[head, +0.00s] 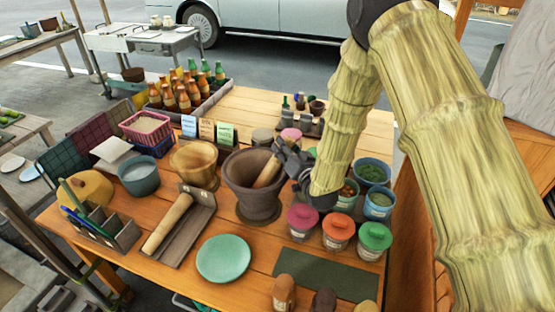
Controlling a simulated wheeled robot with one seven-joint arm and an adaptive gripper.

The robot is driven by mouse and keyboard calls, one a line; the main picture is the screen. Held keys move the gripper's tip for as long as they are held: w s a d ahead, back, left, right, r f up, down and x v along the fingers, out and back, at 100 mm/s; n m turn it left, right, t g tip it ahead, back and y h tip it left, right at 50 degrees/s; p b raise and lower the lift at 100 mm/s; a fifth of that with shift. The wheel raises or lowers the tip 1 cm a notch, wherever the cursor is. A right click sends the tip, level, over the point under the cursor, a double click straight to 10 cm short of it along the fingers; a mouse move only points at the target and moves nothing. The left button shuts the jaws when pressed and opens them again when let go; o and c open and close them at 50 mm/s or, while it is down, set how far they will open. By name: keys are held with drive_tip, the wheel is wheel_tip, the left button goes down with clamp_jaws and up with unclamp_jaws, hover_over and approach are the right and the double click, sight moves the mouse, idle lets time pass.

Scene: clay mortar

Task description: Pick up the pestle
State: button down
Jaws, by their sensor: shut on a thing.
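The pestle (267,172) is a light wooden stick that leans at a tilt inside the dark clay mortar (237,187). Its lower end is hidden in the bowl. My gripper (283,162) is dark grey and reaches in from the right at the mortar's rim. It is shut on the upper part of the pestle, and its fingers hide part of it. The mortar stands upright on the wooden table (190,268).
A wooden bowl (196,163) stands close left of the mortar. A rolling pin (168,223) lies in a tray, and a green plate (223,259) lies in front. Lidded jars (303,221) crowd the right side under my arm. Bottles (183,92) stand in a crate behind.

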drive_tip(key=shift+r+b, duration=1.55)
drive_tip(key=shift+r, duration=3.45)
